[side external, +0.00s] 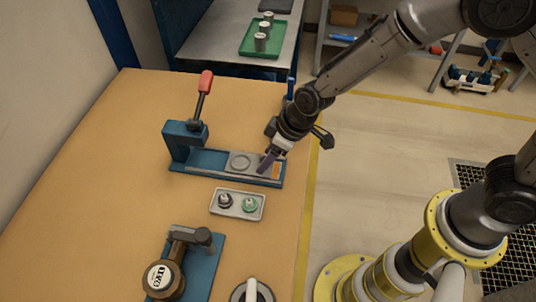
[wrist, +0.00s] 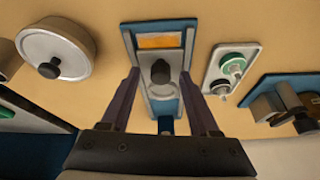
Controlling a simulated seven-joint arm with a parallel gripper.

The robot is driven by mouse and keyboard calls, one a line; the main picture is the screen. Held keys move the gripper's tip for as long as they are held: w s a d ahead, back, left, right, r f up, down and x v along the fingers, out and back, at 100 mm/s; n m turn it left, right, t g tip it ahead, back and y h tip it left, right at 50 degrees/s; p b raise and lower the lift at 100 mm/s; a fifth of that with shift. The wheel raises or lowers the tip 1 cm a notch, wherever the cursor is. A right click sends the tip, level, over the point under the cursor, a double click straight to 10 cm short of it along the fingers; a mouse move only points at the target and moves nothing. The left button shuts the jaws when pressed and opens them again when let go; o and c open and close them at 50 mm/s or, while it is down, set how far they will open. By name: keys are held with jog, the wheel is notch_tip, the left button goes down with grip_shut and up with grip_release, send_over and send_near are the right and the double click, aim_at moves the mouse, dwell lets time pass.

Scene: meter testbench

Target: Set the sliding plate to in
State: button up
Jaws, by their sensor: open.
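The blue fixture (side external: 182,145) stands on the table, with a grey sliding plate (side external: 240,162) in its long channel. The plate bears a round disc, and an orange patch (side external: 276,170) marks the channel's right end. My gripper (side external: 266,162) points down over the right part of the plate. In the wrist view, the open fingers of my gripper (wrist: 160,76) lie to either side of a dark knob (wrist: 160,72) on the plate, with gaps on both sides. Whether the fingertips reach knob height is unclear.
A red-handled lever (side external: 205,82) rises at the fixture's left end. A small tray (side external: 238,205) with a dark and a green-topped piece lies just in front. A blue-based device (side external: 190,265) stands nearer the camera. The table left of the fixture is clear.

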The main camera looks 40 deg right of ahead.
grip_shut()
dwell(1.4)
